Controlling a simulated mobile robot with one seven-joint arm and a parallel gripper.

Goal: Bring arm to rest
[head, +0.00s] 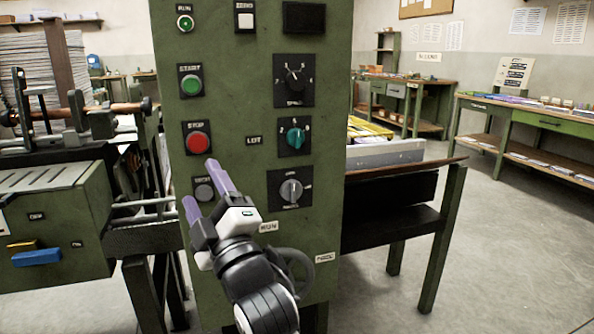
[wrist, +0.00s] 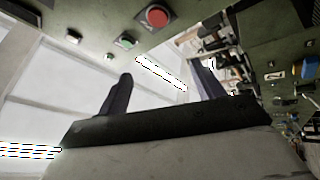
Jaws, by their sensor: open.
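My gripper (head: 202,192) is in front of the green control panel (head: 228,120) in the head view, its two purple-grey fingers spread and pointing up and left. Nothing shows between the fingers. The upper fingertip appears just below the red STOP button (head: 197,143); I cannot tell whether it touches the panel. In the wrist view, the two dark fingers (wrist: 163,84) stand apart and the red button (wrist: 157,17) is beyond them. My arm extends down to the lower middle of the head view and hides part of the panel's lower half.
The panel carries a green START button (head: 191,85), several knobs and a handwheel (head: 296,268). A machine with rollers (head: 110,118) stands at left. A table (head: 400,215) adjoins the panel at right. Workbenches (head: 540,122) line the back. The floor (head: 510,250) at right is clear.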

